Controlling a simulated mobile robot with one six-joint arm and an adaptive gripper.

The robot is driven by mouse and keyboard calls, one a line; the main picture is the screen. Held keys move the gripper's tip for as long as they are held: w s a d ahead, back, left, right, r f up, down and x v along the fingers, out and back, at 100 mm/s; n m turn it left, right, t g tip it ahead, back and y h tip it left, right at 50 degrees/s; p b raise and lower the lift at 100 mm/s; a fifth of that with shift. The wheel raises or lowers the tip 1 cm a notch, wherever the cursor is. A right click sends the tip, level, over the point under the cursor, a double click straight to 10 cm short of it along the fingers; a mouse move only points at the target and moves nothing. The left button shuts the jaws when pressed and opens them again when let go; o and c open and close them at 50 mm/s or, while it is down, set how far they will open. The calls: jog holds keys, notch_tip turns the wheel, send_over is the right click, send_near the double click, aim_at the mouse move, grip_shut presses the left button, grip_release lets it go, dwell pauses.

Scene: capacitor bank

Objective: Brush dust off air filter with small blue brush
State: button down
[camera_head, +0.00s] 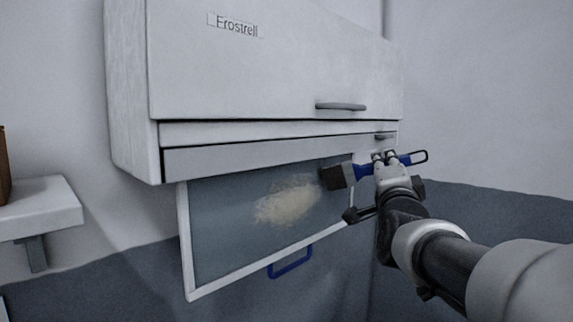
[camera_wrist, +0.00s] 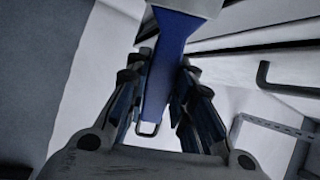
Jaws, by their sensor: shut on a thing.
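The air filter (camera_head: 235,245) is a grey panel with a white frame and a blue handle (camera_head: 290,263). It hangs tilted below the white wall unit. A beige dust patch (camera_head: 287,203) lies on its middle-right part. My gripper (camera_head: 385,162) is shut on the blue handle of the small brush (camera_head: 364,172), at the filter's upper right. The brush's dark bristles (camera_head: 337,177) point left, just right of the dust; I cannot tell if they touch the filter. In the wrist view the blue brush handle (camera_wrist: 168,65) runs between the fingers; the bristles are out of view.
The white unit (camera_head: 270,60), marked "Frostrell", is right above the filter, with a grey handle (camera_head: 341,106) on its front. A white shelf (camera_head: 38,208) with a brown object (camera_head: 4,165) is at the left. The wall right of the unit is bare.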

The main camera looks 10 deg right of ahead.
jog(key=s+a+f+b, duration=0.2)
jog(key=b, duration=0.1)
jog(key=shift+a+f, duration=0.1)
jog(key=shift+f, duration=0.3)
jog(key=shift+a, duration=0.1)
jog(key=shift+s+a, duration=0.45)
jog(key=shift+a, duration=0.15)
jog(key=shift+s+a, duration=0.4)
jog(key=shift+a, duration=0.2)
jog(key=shift+a, duration=0.1)
jog(key=shift+s+a, duration=0.2)
jog(key=shift+a, duration=0.05)
jog(key=shift+s+a, duration=0.85)
jog(key=shift+a, duration=0.1)
